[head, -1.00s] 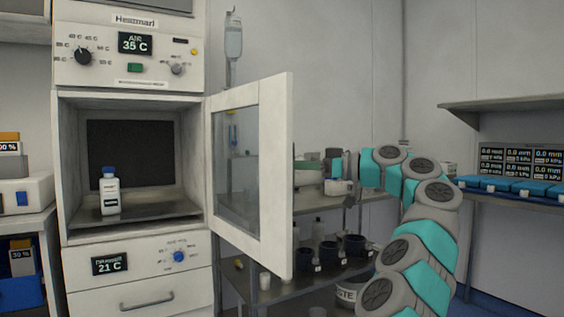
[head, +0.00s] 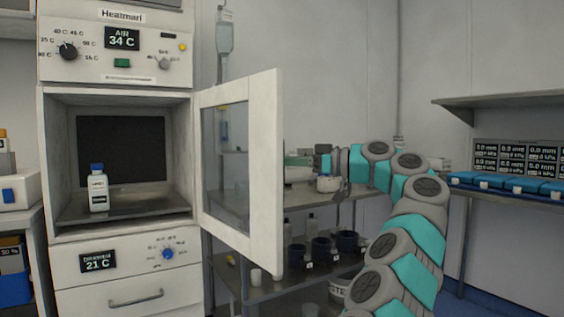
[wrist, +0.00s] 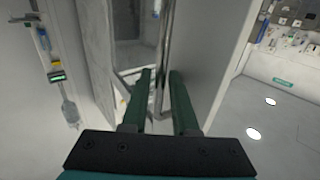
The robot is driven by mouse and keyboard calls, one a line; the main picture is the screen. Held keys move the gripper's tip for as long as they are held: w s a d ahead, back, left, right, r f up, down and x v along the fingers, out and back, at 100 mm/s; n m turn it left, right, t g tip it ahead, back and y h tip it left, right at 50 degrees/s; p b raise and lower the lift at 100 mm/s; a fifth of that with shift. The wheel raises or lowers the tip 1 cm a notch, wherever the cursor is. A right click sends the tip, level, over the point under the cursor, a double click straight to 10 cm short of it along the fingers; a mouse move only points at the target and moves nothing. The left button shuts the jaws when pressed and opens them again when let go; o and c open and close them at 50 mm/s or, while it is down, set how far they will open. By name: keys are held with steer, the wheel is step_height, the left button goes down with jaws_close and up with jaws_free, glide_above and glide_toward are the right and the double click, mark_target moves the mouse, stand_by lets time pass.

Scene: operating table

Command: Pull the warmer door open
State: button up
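The warmer (head: 62,160) stands at left in the head view, its upper chamber exposed. Its white framed door (head: 265,180) with a glass pane is swung well out to the right. In the wrist view, the two green fingers of my gripper (wrist: 161,82) stand apart on either side of a vertical metal bar, the door handle (wrist: 166,45). Slim gaps show beside the bar, so the fingers do not look closed on it. A blue-capped white bottle (head: 98,188) stands inside the chamber.
A metal shelf cart (head: 300,275) with cups and bottles stands behind the door and beside my arm. A wall shelf (head: 500,100) and a bench with blue trays (head: 510,185) are at right. An infusion bag (head: 224,38) hangs behind the warmer.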

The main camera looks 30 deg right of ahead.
steer(key=p+v, duration=0.1)
steer(key=v, duration=0.6)
steer(key=shift+s+d+p, duration=0.25)
steer(key=shift+s+p, duration=0.05)
steer(key=shift+p, duration=0.05)
